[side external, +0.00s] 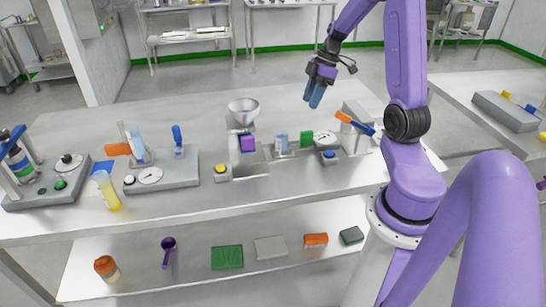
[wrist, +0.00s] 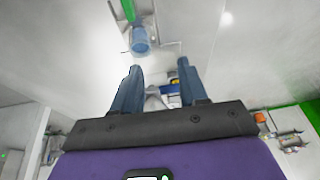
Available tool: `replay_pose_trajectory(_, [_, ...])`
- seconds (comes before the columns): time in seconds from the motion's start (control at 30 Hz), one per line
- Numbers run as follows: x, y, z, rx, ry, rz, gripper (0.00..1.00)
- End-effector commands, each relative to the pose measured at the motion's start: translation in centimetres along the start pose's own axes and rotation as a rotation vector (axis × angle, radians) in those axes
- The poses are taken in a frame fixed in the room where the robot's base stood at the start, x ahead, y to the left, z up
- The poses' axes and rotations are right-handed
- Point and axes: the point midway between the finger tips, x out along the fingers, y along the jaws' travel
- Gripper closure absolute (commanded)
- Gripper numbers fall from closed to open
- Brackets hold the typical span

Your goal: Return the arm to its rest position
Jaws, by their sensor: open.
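My gripper (side external: 314,97) is in the air above the back right part of the steel bench (side external: 75,218), clear of everything on it. Its two blue fingers point down in the side external view. In the wrist view my gripper (wrist: 160,70) shows its fingers spread apart with nothing between them. A clear bluish cup (side external: 281,143) stands on the bench below and to the left of my gripper. A bluish clear container (wrist: 140,42) shows beyond the fingertips in the wrist view.
A metal funnel (side external: 243,107) stands above a purple block (side external: 247,143) mid-bench. An orange and blue tool (side external: 355,123) rests at the right. Grey instruments and a yellow-filled tube (side external: 106,190) are at the left. A lower shelf (side external: 200,273) holds several small items. The air around my gripper is free.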

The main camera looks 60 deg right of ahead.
Motion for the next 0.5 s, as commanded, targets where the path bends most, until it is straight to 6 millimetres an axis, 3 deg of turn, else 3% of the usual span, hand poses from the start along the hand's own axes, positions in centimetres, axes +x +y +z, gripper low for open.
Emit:
replay_pose_trajectory(0.03, [0.5,-1.4,-2.3,-0.025,-0.019,-0.023,0.57])
replay_pose_trajectory(0.2, [1.7,-6.5,-7.9,-0.056,-0.092,-0.081,0.57])
replay_pose_trajectory(0.33, [2.4,-10.9,-11.0,-0.083,-0.149,-0.105,0.57])
replay_pose_trajectory(0.5, [3.0,-16.9,-13.5,-0.121,-0.22,-0.113,0.57])
